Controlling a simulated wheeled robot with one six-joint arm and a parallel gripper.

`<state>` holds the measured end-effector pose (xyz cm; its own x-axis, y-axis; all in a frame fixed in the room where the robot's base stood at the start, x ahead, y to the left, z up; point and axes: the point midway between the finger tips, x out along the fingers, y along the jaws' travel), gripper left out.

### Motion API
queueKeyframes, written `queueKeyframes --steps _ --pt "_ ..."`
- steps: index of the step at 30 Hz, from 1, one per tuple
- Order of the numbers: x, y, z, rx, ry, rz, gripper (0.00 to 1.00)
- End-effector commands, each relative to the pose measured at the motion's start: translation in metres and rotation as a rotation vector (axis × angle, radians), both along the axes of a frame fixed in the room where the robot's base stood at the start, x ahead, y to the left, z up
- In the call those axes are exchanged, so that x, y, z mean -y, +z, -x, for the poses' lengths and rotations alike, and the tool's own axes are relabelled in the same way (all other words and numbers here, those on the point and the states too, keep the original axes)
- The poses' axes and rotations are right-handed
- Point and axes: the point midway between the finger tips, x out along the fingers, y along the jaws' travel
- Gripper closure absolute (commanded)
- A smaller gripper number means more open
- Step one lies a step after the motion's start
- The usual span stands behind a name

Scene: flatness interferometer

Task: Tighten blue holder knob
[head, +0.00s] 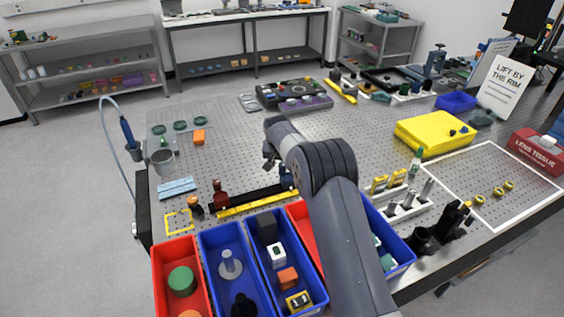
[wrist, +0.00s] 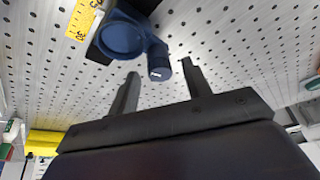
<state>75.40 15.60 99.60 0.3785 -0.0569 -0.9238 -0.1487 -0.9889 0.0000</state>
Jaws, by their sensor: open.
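The blue holder (wrist: 122,38) sits on a black rail in the wrist view, with its round ring facing my camera. Its knob (wrist: 160,73) is a short blue cylinder with a small white mark on its end, on the right side of the holder. My gripper (wrist: 159,69) is open, with one finger on each side of the knob. I see no clear contact between the fingers and the knob. In the head view the blue holder (head: 287,179) is partly hidden behind my arm, and my gripper (head: 270,158) shows only in part.
A black rail (head: 252,195) with a yellow scale (head: 243,208) and a red holder (head: 220,194) lies on the perforated table. Red and blue bins (head: 213,282) stand along the front edge.

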Motion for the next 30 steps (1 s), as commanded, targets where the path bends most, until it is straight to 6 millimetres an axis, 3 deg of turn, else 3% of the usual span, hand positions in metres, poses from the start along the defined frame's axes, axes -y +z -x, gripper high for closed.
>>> queueKeyframes --steps 2,18,30 --pt "0.0 0.0001 0.0 0.0 0.0 0.0 0.54" --pt "0.0 0.0003 0.0002 0.0 0.0 0.0 0.98" --pt "-0.0022 -0.0017 -0.0007 0.001 -0.171 0.0 0.98"
